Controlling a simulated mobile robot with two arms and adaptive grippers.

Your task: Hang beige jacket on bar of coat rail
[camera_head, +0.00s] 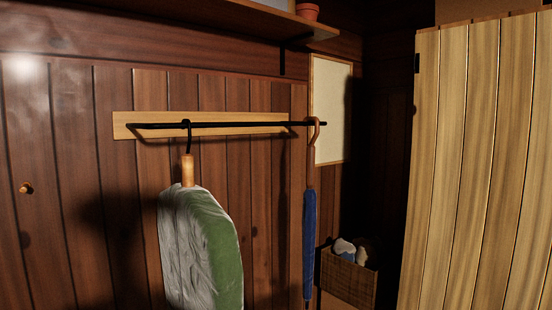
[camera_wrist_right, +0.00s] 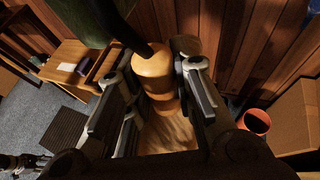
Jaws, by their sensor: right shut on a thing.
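In the head view the black bar (camera_head: 235,125) of the coat rail runs along a pale wooden board on the wall. A pale grey-white and green garment (camera_head: 200,245) hangs from it by a black hook, below a wooden hanger neck. Neither gripper shows in the head view. In the right wrist view my right gripper (camera_wrist_right: 155,95) is shut on a wooden hanger neck (camera_wrist_right: 153,72) with a dark rod. A tan surface (camera_wrist_right: 165,132) shows below the neck; I cannot tell whether it is the beige jacket.
A pale slatted wooden panel (camera_head: 475,165) fills the right side. A shelf (camera_head: 210,17) is above. The right wrist view shows a red pot (camera_wrist_right: 257,121) and a wooden desk (camera_wrist_right: 75,68).

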